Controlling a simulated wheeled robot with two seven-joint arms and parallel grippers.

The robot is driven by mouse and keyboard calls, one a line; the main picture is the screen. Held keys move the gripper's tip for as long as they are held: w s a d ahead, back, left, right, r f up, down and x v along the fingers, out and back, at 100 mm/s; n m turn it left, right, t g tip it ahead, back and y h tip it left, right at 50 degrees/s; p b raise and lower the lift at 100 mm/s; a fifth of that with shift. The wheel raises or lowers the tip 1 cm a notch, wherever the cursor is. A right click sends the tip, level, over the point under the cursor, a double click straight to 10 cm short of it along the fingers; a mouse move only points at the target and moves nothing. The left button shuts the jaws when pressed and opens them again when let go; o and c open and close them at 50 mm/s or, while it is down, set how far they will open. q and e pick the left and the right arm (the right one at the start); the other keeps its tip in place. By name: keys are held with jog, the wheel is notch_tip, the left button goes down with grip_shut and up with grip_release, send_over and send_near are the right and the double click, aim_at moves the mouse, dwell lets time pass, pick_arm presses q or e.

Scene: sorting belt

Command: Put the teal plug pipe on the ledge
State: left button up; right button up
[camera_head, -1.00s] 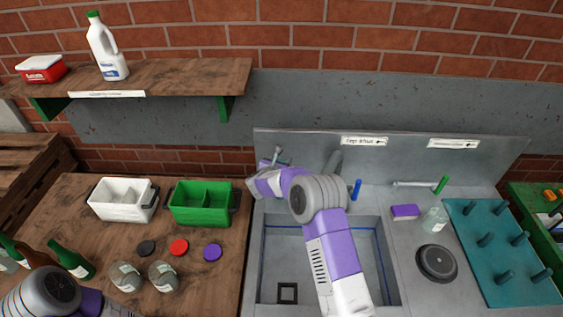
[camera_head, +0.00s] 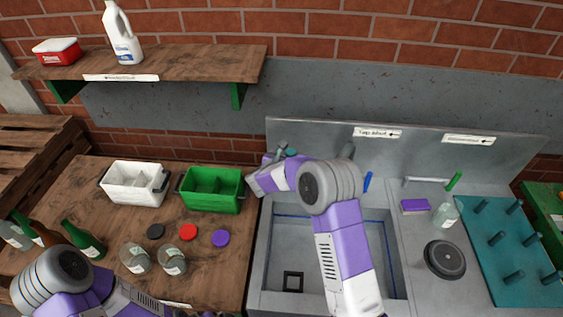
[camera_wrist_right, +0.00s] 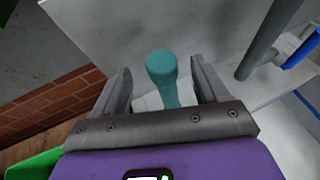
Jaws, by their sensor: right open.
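The teal plug pipe (camera_wrist_right: 162,76) shows in the right wrist view as a short stem with a rounded end. It stands between the two fingers of my right gripper (camera_wrist_right: 160,88), with a gap on each side. In the head view a small teal bit of the pipe (camera_head: 291,152) shows at the tip of my right gripper (camera_head: 277,156). This gripper is open at the back left corner of the sink. The grey ledge behind the sink (camera_head: 390,182) is partly hidden by my right arm.
A blue upright peg (camera_head: 368,182) and a dark grey tap (camera_head: 348,152) stand behind the sink basin (camera_head: 283,240). A green bin (camera_head: 211,205) is close left of the gripper. A purple sponge (camera_head: 415,206) and a glass jar (camera_head: 445,214) sit right.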

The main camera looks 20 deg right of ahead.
jog(key=v, duration=0.5)
jog(key=shift+s+a+r, duration=0.15)
jog(key=shift+s+a, duration=0.05)
jog(key=shift+s, duration=0.05)
